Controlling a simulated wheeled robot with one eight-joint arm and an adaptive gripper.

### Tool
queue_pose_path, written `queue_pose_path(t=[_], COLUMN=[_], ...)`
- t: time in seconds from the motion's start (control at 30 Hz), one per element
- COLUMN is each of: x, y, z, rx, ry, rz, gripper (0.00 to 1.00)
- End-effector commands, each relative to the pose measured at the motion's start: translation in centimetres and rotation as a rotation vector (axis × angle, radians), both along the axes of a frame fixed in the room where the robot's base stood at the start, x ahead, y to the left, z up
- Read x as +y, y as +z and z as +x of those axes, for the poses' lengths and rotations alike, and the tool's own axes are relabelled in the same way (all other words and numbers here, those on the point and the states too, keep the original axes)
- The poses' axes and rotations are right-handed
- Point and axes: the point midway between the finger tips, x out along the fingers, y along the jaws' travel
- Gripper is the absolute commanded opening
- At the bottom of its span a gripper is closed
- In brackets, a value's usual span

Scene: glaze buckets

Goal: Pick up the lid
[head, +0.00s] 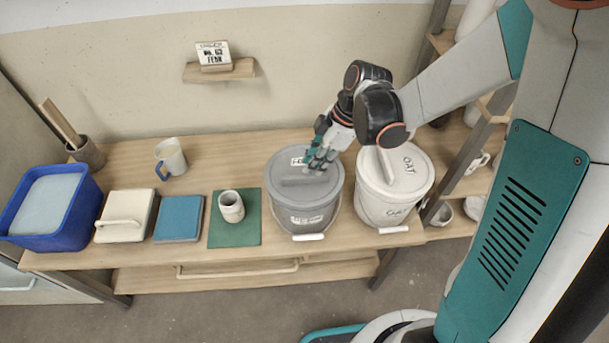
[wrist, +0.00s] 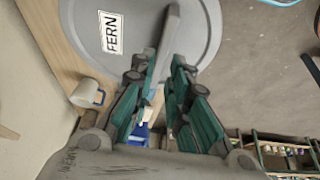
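A grey lid (head: 290,186) with a raised bar handle (head: 305,181) sits on a grey bucket (head: 304,219) on the table. In the wrist view the lid (wrist: 90,15) carries a white label reading FERN. My gripper (head: 319,163) is over the lid, and its fingers partly hide the handle in the head view. In the wrist view my gripper (wrist: 159,64) is open, with the handle (wrist: 168,35) between its fingers and a gap visible. A second, white lid (head: 400,170) marked OAT is on a white bucket (head: 388,208) to the right.
A green mat (head: 246,236) with a cup (head: 231,206), a blue tile (head: 179,218), a cream handled block (head: 125,214) and a blue tub (head: 20,232) stand left. A mug (head: 170,158) stands behind. A wall card (head: 213,55) reads FERN. A shelf rack (head: 470,140) is right.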

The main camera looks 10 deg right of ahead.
Motion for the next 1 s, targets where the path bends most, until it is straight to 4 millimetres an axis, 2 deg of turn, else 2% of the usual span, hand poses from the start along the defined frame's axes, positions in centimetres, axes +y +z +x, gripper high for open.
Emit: queue_pose_path(t=[0.33,0.87,0.93,1.0], x=[1.7,1.8,1.8,1.8], y=[-4.3,-4.6,-4.6,-4.6], z=[-0.1,-0.1,-0.1,-0.1], rx=[0.0,0.0,0.0,0.0], ry=[0.001,0.0,0.0,0.0], rz=[0.0,0.0,0.0,0.0], gripper=[0.16,0.16,0.02,0.0])
